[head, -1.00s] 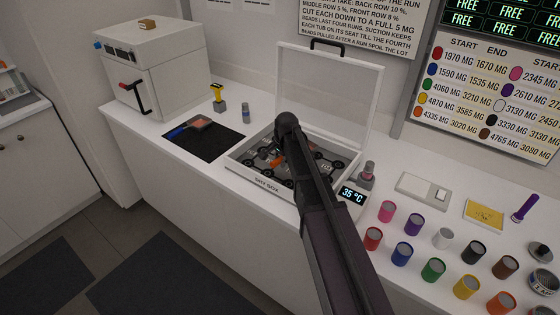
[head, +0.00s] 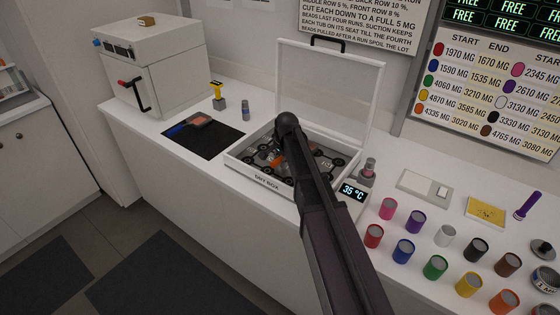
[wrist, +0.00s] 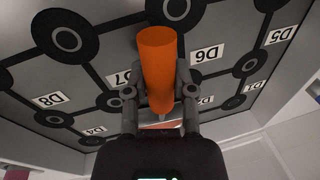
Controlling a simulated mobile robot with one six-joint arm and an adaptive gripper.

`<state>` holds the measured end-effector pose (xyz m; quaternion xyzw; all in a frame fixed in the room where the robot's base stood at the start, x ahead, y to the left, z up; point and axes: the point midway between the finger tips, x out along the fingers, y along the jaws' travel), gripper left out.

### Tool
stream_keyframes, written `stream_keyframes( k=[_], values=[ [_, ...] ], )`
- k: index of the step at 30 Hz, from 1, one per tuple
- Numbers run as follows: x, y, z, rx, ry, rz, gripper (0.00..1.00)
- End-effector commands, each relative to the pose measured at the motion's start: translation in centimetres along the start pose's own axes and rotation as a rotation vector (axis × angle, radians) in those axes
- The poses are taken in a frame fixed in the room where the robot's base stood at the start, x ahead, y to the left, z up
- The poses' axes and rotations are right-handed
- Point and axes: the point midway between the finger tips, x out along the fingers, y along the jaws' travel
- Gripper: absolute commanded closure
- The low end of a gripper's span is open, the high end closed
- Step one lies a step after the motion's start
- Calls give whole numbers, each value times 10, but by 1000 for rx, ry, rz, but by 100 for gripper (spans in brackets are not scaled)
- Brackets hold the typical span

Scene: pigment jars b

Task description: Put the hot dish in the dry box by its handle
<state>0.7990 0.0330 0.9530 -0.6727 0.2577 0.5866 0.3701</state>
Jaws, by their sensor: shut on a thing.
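The dry box (head: 262,178) stands open on the counter, its clear lid up. Its floor has dark round seats; the wrist view shows grey panel (wrist: 222,78) with labels such as D6 and D7. My gripper (wrist: 160,92) is inside the box's outline and shut on an orange cylinder (wrist: 158,60), which shows as a small orange patch in the head view (head: 277,160). I cannot tell whether this is the hot dish's handle. A flat brownish square piece with a blue handle (head: 176,132) lies on the black mat (head: 203,144), away from my gripper.
A white oven (head: 165,75) stands at the left. A yellow-topped tool (head: 218,96) and small vial (head: 245,110) stand behind the mat. A 35 °C display (head: 353,191) is right of the box. Several coloured jars (head: 403,250) crowd the right counter.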

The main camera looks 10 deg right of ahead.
Motion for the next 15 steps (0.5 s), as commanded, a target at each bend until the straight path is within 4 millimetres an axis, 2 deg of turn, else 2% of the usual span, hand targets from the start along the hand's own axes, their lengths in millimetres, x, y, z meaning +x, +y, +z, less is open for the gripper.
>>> stream_keyframes(
  k=[10, 11, 14, 15],
  values=[
    [4, 1, 0, 0, 1, 0, 100],
    [4, 1, 0, 0, 1, 0, 58],
    [4, 1, 0, 0, 0, 0, 28],
    [4, 1, 0, 0, 0, 0, 26]
  ],
)
